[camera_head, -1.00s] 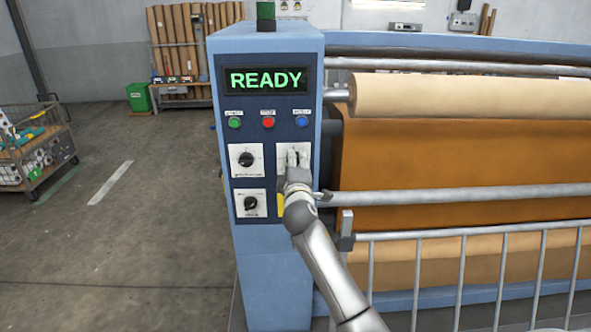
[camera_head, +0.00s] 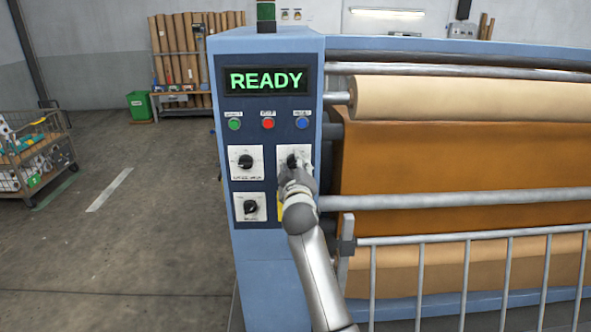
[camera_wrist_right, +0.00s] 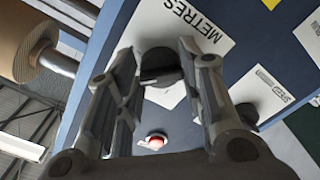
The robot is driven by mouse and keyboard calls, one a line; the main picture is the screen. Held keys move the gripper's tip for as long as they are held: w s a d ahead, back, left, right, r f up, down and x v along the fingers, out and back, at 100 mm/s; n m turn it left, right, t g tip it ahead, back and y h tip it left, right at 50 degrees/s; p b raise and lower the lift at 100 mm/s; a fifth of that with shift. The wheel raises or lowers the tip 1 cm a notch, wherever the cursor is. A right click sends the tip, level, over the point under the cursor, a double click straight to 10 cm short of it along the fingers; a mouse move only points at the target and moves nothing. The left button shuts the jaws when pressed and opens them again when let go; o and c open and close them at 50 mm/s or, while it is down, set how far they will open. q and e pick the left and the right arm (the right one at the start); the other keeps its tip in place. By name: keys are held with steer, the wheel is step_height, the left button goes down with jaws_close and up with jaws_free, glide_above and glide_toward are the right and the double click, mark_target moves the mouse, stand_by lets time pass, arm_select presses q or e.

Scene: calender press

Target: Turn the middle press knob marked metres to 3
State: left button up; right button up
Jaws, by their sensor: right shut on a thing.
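The press panel (camera_head: 278,190) is dark blue with white-plated black knobs. The knob at upper right (camera_head: 292,161) is partly hidden by my right gripper (camera_head: 294,171). In the right wrist view this black knob (camera_wrist_right: 158,68) sits on a white plate (camera_wrist_right: 203,36) lettered METRES. My right gripper (camera_wrist_right: 158,62) is shut on it, one finger on each side. The number its pointer faces cannot be read. My left gripper is not in view.
Two other knobs sit at left (camera_head: 245,162) and lower left (camera_head: 251,207). Green, red (camera_head: 268,123) and blue buttons lie above, under a READY display (camera_head: 265,80). A guard rail (camera_head: 460,236) and rollers (camera_head: 450,97) stand to the right.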

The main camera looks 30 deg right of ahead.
steer(key=shift+f, duration=0.2)
steer(key=o, duration=1)
steer(key=shift+r, duration=0.1)
steer(key=v, duration=1.2)
steer(key=shift+s, duration=0.1)
